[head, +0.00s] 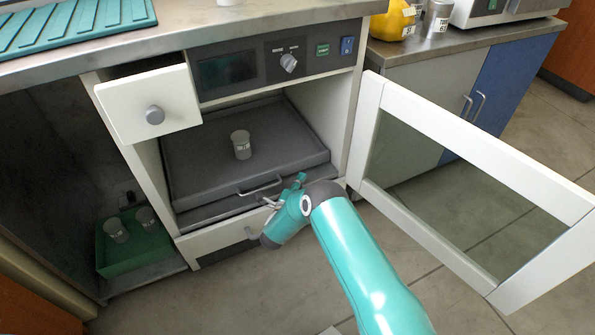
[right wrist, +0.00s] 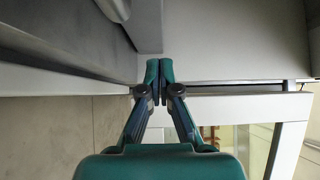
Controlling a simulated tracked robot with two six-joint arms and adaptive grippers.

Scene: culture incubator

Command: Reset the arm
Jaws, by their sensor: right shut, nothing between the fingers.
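My right arm is teal and reaches in from the lower right in the head view. Its right gripper (head: 288,187) is in front of the open incubator, just right of the tray handle (head: 260,186). In the right wrist view the right gripper's fingertips (right wrist: 159,70) are together with nothing between them. The grey tray (head: 195,180) sits in the incubator chamber with a small grey labelled beaker (head: 241,145) upright on it. I cannot tell whether the gripper touches the handle. My left gripper is not in view.
The glass-paned incubator door (head: 475,160) stands open to the right. A white drawer (head: 148,105) juts out at upper left. A green crate (head: 135,262) with two beakers stands on the low shelf at left. Control knob (head: 289,63) is above the chamber. Floor in front is clear.

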